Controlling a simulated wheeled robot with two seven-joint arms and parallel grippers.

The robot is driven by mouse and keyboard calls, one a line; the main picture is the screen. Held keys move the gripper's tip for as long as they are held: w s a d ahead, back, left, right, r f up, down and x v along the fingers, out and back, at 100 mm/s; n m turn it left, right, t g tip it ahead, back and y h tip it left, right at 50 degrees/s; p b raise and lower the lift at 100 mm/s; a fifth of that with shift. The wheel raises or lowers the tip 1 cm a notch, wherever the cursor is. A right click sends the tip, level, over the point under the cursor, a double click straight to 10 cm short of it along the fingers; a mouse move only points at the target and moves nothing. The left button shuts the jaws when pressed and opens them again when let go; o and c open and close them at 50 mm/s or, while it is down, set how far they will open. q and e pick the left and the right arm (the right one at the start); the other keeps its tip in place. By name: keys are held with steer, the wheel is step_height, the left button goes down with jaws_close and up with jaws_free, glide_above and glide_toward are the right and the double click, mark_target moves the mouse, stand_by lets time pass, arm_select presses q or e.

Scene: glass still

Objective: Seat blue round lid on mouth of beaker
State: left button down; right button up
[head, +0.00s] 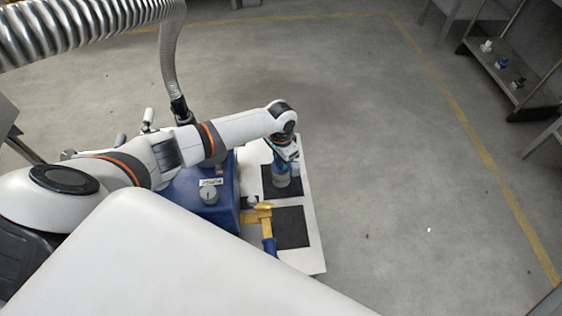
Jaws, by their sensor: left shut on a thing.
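My left gripper (285,156) reaches in over the board at the center of the head view and points down. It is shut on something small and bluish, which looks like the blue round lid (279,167). The fingers hide most of it. A pale glass vessel, likely the beaker (281,181), stands upright right below on a dark square mat. I cannot tell whether the lid touches its mouth. My right gripper is not in view.
The light board (312,240) carries two dark mats; the front mat (291,228) looks bare. A blue machine with a gauge (209,193) stands left, with a yellow fitting (256,215) and blue handle (269,246) beside the mats. A shelf (510,75) holds small items far right.

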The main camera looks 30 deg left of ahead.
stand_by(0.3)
arm_select(q)
steer(key=shift+f, duration=0.15)
stand_by(0.3)
steer(key=shift+p, duration=0.4)
steer(key=shift+f, duration=0.35)
stand_by(1.0)
steer(key=c, duration=1.1)
jaws_free()
steer(key=shift+o, duration=0.2)
steer(key=shift+r, duration=0.1)
